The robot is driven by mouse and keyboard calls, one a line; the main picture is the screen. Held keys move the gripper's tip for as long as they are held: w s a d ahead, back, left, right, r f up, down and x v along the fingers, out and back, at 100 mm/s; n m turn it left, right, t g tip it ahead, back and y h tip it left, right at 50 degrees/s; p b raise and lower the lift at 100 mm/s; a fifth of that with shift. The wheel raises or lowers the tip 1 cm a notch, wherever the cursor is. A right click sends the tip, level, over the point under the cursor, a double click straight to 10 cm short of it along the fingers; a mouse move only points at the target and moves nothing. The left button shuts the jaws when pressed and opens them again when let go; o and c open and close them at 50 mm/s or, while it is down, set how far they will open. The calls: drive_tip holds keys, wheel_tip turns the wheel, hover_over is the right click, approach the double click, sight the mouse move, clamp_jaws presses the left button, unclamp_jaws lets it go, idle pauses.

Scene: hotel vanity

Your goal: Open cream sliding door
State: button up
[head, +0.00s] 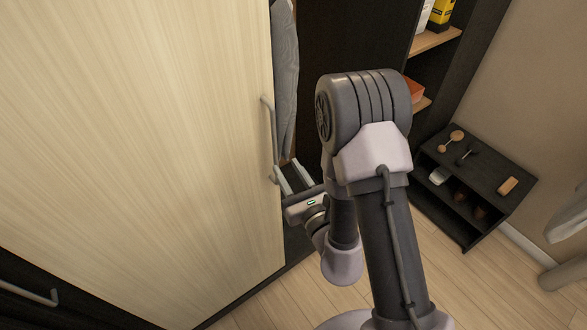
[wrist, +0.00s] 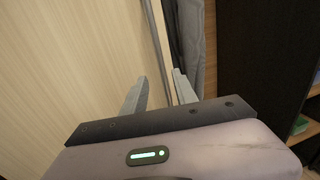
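The cream sliding door (head: 150,130) fills the left of the head view and the left of the wrist view (wrist: 60,70). A grey vertical bar handle (head: 271,125) stands on it near its right edge. My gripper (head: 287,166) is at the handle's lower part, beside the door edge. In the wrist view the fingers (wrist: 160,74) are spread, with the handle bar (wrist: 157,40) running down between them. A gap shows around the bar, and I see no firm contact. The handle's lower end is partly hidden by the gripper in the head view.
Right of the door edge, a grey garment (head: 285,75) hangs in the open closet. Dark shelving with bottles (head: 438,14) stands further right. A low black rack (head: 480,165) holds small items. A dark panel with another handle (head: 40,297) is at lower left. Wood floor (head: 470,285) is clear.

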drive_tip(key=p+v, duration=0.1)
drive_tip(key=v, duration=0.1)
drive_tip(key=shift+s+d+p, duration=0.3)
drive_tip(key=shift+p, duration=0.05)
